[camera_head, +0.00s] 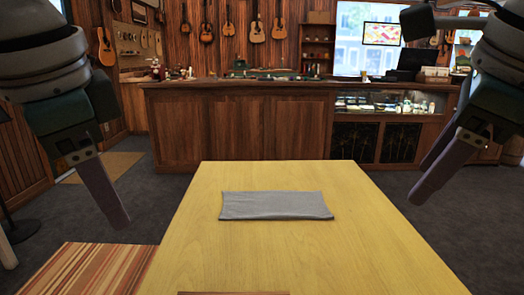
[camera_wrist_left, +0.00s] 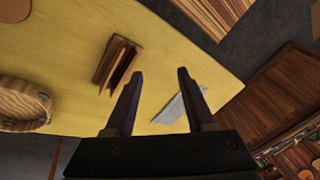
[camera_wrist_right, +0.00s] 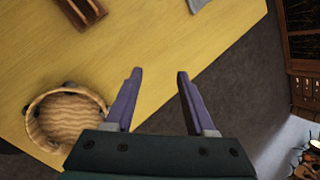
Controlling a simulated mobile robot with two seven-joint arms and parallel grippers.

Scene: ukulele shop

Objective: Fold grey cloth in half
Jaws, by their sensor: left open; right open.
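The grey cloth (camera_head: 276,206) lies flat on the yellow wooden table (camera_head: 200,255) as a wide, short rectangle, its long side running left to right. Part of it shows in the left wrist view (camera_wrist_left: 182,104) and a corner in the right wrist view (camera_wrist_right: 197,4). My left gripper (camera_head: 118,222) is raised left of the table, apart from the cloth. Its two fingers are spread and empty in the left wrist view (camera_wrist_left: 160,75). My right gripper (camera_head: 418,198) is raised right of the table, also apart from the cloth. Its fingers are spread and empty in the right wrist view (camera_wrist_right: 159,75).
A brown wooden object (camera_wrist_left: 117,62) stands on the table, nearer than the cloth. A round wooden tambourine-like object (camera_wrist_right: 62,118) lies near a table edge. A wooden counter (camera_head: 240,125) stands beyond the table. The table around the cloth is clear.

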